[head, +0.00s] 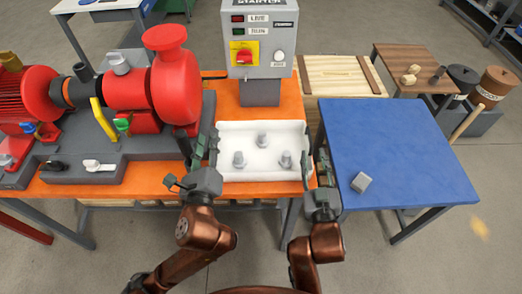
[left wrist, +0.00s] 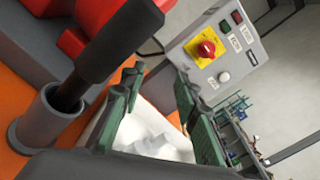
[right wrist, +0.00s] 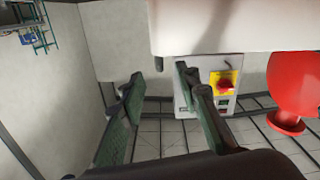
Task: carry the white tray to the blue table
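The white tray (head: 265,175) stands on the orange bench (head: 280,107), with three grey pieces (head: 262,140) in it. The blue table (head: 400,140) is just right of the bench; a gap with the bench edge lies between. My left gripper (head: 206,147) is at the tray's left end, its fingers apart; the left wrist view shows part of the tray (left wrist: 158,140) between and below them. My right gripper (head: 316,170) is at the tray's right end, its fingers also apart. In the right wrist view the tray's wall (right wrist: 210,30) is close to one finger; contact cannot be told.
A small grey block (head: 362,182) lies on the blue table's near left part; the rest of its top is clear. A red pump (head: 150,85) stands left of the tray, and a grey starter box (head: 260,45) stands behind it. A wooden crate (head: 340,75) is behind the blue table.

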